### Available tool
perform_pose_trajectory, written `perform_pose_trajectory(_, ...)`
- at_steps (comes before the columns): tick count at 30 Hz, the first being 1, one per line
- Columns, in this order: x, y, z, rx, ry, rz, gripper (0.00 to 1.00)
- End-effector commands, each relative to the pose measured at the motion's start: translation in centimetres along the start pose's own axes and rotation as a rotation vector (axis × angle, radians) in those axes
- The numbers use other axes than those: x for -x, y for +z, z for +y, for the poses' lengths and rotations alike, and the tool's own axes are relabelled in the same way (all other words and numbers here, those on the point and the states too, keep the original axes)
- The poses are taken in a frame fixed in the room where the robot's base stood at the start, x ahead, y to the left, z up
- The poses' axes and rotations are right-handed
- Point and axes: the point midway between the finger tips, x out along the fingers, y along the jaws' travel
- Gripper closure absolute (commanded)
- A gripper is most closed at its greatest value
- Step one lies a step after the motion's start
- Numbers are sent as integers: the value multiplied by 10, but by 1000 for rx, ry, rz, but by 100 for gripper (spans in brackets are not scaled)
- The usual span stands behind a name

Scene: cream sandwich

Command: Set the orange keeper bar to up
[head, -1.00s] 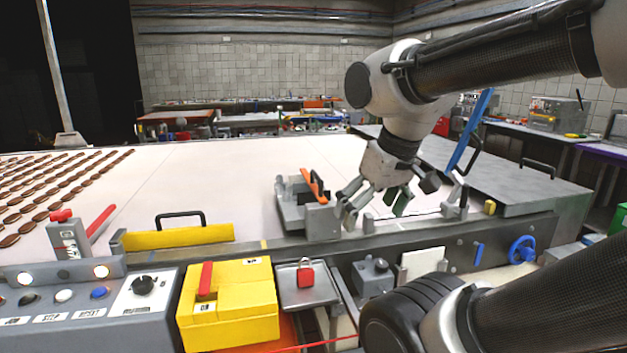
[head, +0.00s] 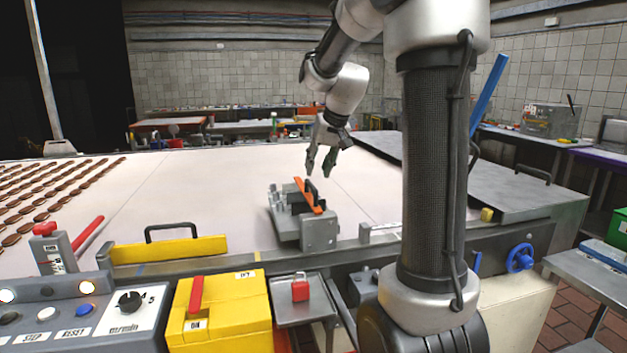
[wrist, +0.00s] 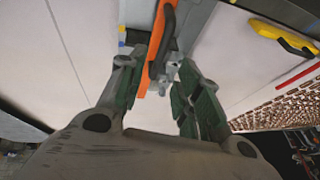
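The orange keeper bar (head: 308,196) lies tilted along the top of a small grey metal fixture (head: 318,235) at the front edge of the white belt. A dark piece stands beside the bar. My gripper (head: 320,172) points down just above and behind the fixture, with its fingers apart and nothing held. In the wrist view, the orange bar (wrist: 158,45) shows beyond and between the spread fingertips of my gripper (wrist: 155,70). I cannot tell from this view how far the fingertips are above the bar.
A yellow guard with a black handle (head: 170,250) lies left of the fixture. A yellow box with a red lever (head: 232,310) and a tray with a red padlock (head: 300,290) stand in front. A blue lever (head: 488,95) rises at right. The belt behind the fixture is clear.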

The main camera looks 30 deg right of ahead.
Motion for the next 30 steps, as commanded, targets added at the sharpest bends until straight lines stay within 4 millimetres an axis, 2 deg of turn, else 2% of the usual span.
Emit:
perform_pose_trajectory(3,-22,1,0,0,1,-5,66)
perform_pose_trajectory(9,-48,1,0,1,1,-2,66)
perform_pose_trajectory(20,-55,1,0,1,1,-2,66)
perform_pose_trajectory(25,-54,1,0,1,1,-2,97)
perform_pose_trajectory(26,-54,1,0,1,1,-2,100)
perform_pose_trajectory(30,-54,1,0,1,1,-2,100)
